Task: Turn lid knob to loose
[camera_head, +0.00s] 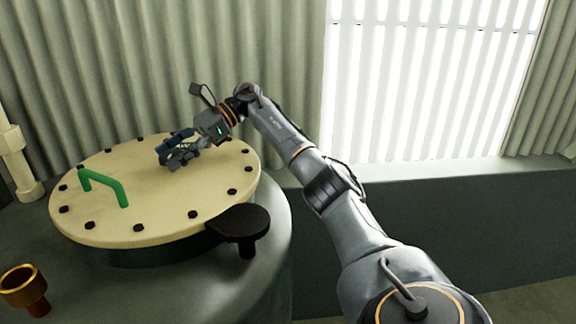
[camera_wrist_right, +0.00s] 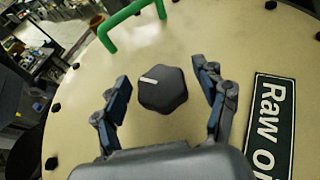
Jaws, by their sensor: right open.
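The lid knob (camera_wrist_right: 163,92) is dark, lobed and has a white pointer mark; it shows in the right wrist view on the cream lid (camera_wrist_right: 215,40). In the head view the round lid (camera_head: 160,205) lies on a vessel, with black bolts around its rim. My right gripper (camera_head: 172,156) is low over the lid's far side and hides the knob there. In the right wrist view the open fingers of my right gripper (camera_wrist_right: 160,78) stand on either side of the knob, with a gap on each side. My left gripper is not in view.
A green handle (camera_head: 104,187) stands on the lid's left part. A dark label plate (camera_wrist_right: 270,125) lies right of the knob in the wrist view. A black bracket (camera_head: 240,222) juts from the lid's near right edge. A brass fitting (camera_head: 22,285) stands lower left.

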